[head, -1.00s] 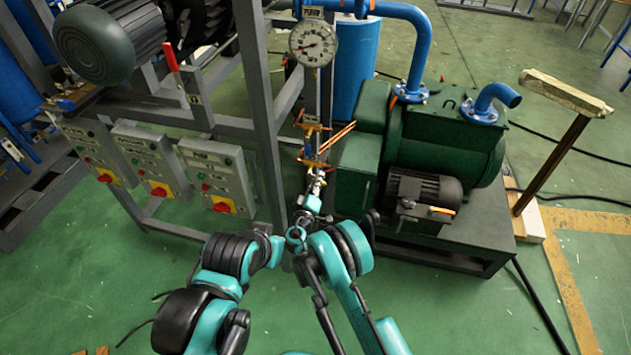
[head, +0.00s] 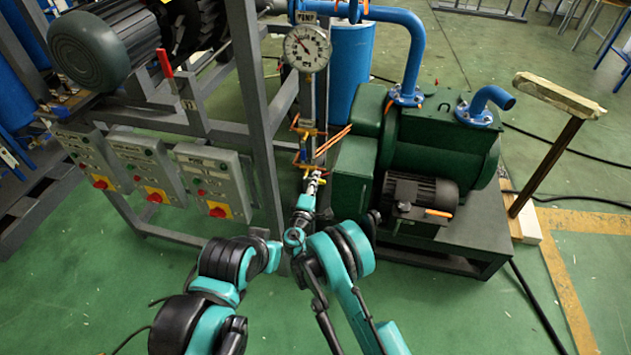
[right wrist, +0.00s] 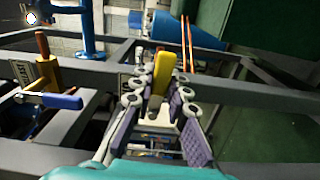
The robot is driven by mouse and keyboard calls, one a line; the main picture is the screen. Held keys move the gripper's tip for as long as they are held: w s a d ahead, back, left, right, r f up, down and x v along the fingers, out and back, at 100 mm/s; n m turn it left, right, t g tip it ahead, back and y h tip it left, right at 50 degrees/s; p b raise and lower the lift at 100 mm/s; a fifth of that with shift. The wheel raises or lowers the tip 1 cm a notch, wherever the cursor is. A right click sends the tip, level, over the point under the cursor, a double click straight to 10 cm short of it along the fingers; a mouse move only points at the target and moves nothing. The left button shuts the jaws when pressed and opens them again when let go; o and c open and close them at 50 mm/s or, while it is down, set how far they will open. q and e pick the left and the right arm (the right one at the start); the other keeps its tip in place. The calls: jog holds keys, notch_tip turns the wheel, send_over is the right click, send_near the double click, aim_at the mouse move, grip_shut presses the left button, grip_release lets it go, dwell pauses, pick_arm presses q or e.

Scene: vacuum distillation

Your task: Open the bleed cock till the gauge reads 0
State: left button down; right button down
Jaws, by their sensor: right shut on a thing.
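The round white gauge (head: 307,48) stands at the top of the grey post in the head view. Its dark needle points to the upper left; the figures are too small to read. The bleed cock's yellow handle (right wrist: 162,72) stands between the pads of my right gripper (right wrist: 158,108) in the right wrist view. My right gripper (head: 312,185) is shut on this handle, low on the post in the head view. The cock's body is mostly hidden by the fingers. My left arm is folded beside the right one, and its gripper does not show.
Another valve with a blue-tipped lever (right wrist: 62,101) is at the left in the right wrist view. Grey switch boxes (head: 208,175) hang on the frame at left. A green pump (head: 440,150) stands at right. Green floor is clear in front.

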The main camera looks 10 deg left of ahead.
dwell(0.3)
jog(key=c, duration=1.5)
grip_release()
jog(key=shift+s, duration=0.1)
jog(key=s, duration=0.7)
jog(key=shift+s+a, duration=0.15)
jog(key=shift+a, duration=0.05)
